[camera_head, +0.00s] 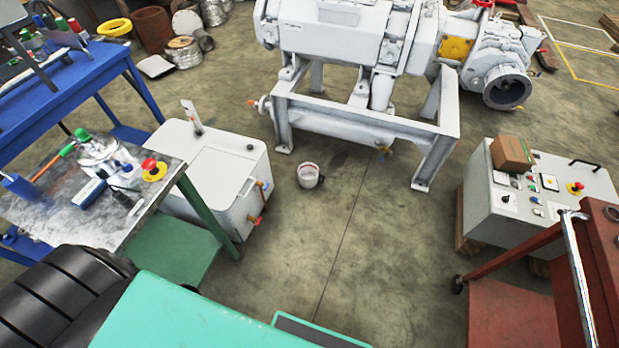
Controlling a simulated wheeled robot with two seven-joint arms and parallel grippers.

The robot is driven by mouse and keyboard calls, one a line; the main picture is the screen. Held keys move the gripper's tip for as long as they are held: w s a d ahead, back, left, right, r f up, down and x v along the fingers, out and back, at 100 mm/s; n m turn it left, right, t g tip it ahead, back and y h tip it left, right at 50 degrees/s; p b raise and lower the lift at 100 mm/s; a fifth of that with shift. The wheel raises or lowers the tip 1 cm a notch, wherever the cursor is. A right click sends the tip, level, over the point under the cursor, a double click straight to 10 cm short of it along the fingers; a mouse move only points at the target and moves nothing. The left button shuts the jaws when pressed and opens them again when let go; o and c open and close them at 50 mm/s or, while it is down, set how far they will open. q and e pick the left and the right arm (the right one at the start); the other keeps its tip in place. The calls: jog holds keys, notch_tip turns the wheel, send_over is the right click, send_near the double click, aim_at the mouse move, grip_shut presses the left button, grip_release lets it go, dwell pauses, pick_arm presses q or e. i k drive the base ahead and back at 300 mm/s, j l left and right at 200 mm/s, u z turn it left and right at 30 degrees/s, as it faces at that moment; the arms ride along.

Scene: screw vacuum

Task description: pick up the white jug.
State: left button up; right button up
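A small white jug (308,175) stands upright on the concrete floor near the middle of the view. It is open at the top, has small reddish marks near the rim and a dark part at its right side. It stands between the white tank box and the white machine's frame, apart from both. Neither of my grippers shows in this view, so their state and distance from the jug are not visible.
A white tank box (232,172) with taps is left of the jug. The machine's white frame (437,125) stands behind. A control cabinet (480,205) and red cart (510,318) are right; a metal-topped bench (62,215) is left. Floor in front of the jug is clear.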

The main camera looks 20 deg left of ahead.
aim_at(308, 172)
jog(key=i+u, duration=0.1)
jog(key=u, duration=0.25)
jog(key=i+l+u, duration=0.1)
jog(key=u, duration=0.3)
